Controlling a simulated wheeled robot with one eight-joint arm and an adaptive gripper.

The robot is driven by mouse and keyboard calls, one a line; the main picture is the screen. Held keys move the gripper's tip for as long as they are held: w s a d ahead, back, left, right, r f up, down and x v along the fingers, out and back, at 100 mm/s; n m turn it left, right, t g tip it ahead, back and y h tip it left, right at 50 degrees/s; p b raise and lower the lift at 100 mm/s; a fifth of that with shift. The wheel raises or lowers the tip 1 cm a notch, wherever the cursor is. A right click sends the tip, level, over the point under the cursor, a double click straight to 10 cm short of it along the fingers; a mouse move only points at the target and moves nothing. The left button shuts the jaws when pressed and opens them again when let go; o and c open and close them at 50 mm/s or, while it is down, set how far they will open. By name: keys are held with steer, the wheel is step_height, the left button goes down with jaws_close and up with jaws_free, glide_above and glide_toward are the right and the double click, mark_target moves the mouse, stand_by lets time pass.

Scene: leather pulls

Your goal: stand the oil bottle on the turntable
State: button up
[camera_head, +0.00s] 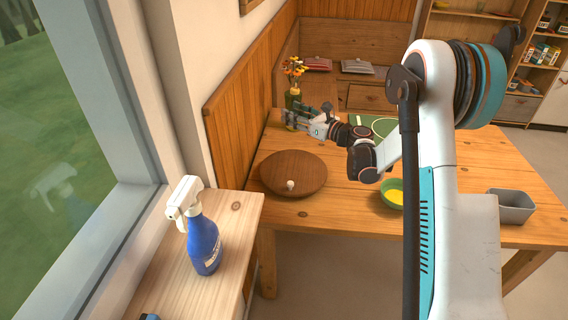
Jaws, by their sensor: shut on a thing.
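The turntable (275,168) is a round brown wooden disc on the table, near its left end. A small white object (290,186) stands on its front part. My gripper (290,117) is beyond the turntable, near the table's far left corner, pointing left. It is shut on what looks like the oil bottle (290,126), a small yellowish-olive thing. The fingers hide most of the bottle, so I cannot tell its tilt or whether it touches the table.
A green vase with orange flowers (293,70) stands just behind my gripper. A green bowl (392,193) with yellow inside and a grey bin (510,206) stand to the right. A blue spray bottle (203,243) is on the near-left ledge. The tabletop between turntable and bowl is clear.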

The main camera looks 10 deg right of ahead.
step_height(320, 180, down, 19)
steer(key=b, duration=0.6)
steer(key=shift+f+b, duration=0.2)
steer(key=shift+b, duration=0.1)
steer(key=o, duration=1.3)
steer(key=p+v, duration=0.3)
steer(key=v, duration=0.9)
steer(key=shift+d, duration=0.1)
